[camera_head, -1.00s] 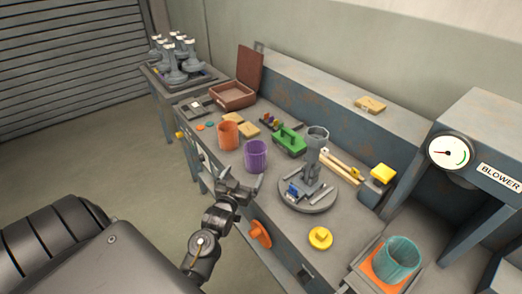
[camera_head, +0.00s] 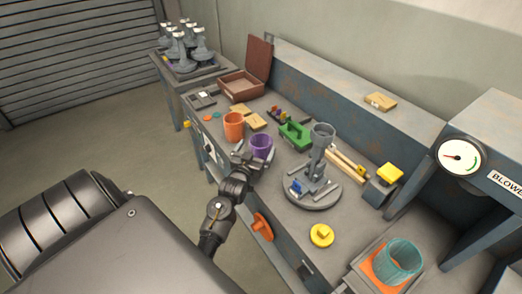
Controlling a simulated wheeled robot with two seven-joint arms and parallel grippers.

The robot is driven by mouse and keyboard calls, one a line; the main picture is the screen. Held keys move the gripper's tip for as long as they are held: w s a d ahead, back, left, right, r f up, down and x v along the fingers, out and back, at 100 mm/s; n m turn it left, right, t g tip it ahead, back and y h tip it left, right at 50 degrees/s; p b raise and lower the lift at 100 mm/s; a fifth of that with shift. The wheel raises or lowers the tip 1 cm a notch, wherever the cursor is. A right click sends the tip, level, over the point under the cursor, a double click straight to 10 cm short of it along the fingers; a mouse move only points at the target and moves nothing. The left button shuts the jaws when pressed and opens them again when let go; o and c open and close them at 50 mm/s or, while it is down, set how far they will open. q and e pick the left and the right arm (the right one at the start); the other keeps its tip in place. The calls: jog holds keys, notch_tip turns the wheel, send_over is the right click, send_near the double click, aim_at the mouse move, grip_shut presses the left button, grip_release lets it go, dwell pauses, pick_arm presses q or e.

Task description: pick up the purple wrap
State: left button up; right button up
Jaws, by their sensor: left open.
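The purple wrap (camera_head: 262,144) is an upright, open-topped cylinder on the workbench, between the orange cup and the round grey turntable. My left gripper (camera_head: 249,160) is open at its near side, with the fingers reaching toward it and hiding its lower part. I cannot tell whether the fingers touch it. My right gripper does not show.
An orange cup (camera_head: 233,126) stands just left of the wrap. The grey turntable (camera_head: 314,195) with a stand is to the right. A yellow knobbed disc (camera_head: 321,235) and a teal cup (camera_head: 403,258) are nearer right.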

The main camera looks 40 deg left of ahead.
aim_at(265, 134)
pick_arm(q)
jog(key=p+x, duration=0.1)
jog(key=x, duration=0.4)
jog(key=shift+f, duration=0.1)
jog(key=shift+d, duration=0.1)
jog(key=c, duration=0.9)
jog(key=shift+c, duration=0.5)
